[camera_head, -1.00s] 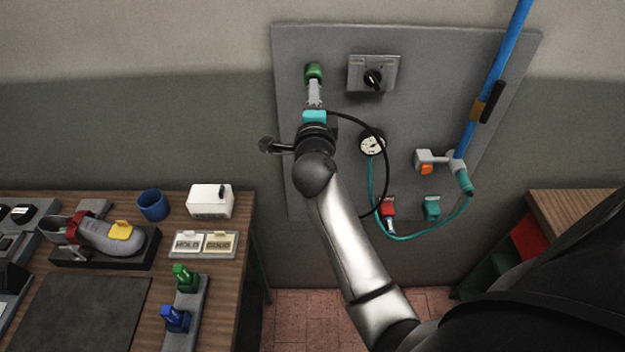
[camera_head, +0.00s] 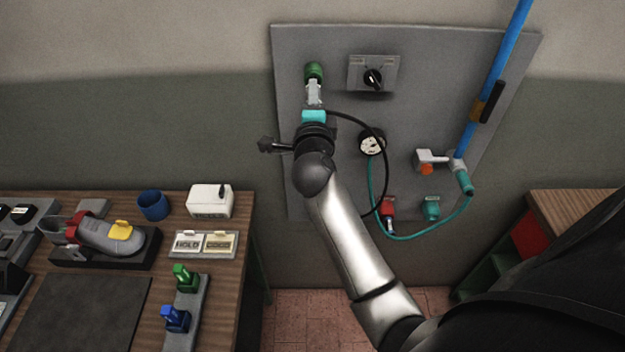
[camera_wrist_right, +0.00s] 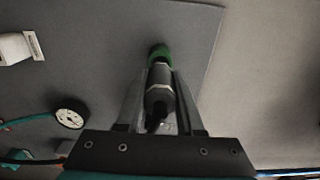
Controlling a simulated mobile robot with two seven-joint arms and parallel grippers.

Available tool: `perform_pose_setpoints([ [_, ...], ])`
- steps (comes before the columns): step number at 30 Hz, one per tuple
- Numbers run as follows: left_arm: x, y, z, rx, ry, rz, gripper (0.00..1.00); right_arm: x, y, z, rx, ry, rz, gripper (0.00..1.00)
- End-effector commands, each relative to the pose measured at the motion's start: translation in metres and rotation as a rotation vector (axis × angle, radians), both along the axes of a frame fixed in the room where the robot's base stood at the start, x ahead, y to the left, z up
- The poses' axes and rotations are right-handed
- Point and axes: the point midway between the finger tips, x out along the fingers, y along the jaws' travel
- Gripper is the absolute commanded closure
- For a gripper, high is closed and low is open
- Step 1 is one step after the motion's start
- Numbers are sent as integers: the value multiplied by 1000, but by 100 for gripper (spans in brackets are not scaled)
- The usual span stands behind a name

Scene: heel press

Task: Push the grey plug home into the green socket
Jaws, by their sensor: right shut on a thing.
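The green socket (camera_head: 314,70) is at the upper left of the grey wall panel; it also shows in the right wrist view (camera_wrist_right: 160,52). The grey plug (camera_wrist_right: 158,88) lies between the fingers of my right gripper (camera_wrist_right: 160,90), which is shut on it. The plug's front end is at the green socket and looks in line with it. I cannot tell how deep it sits. In the head view my right gripper (camera_head: 313,92) hides most of the plug. A black cable runs from there down the panel. My left gripper is not in view.
The panel also holds a rotary switch (camera_head: 373,78), a gauge (camera_head: 372,143), a red socket (camera_head: 388,207), a teal socket (camera_head: 431,208) and a valve (camera_head: 432,160) beside a blue pipe (camera_head: 495,80). A workbench (camera_head: 225,285) with a shoe (camera_head: 112,236) stands at left.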

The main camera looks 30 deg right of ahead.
Motion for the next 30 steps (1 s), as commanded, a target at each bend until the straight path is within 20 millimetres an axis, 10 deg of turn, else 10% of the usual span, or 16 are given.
perform_pose_setpoints([
  [30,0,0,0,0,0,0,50,10,-7,1,-1,-1,0,100],
])
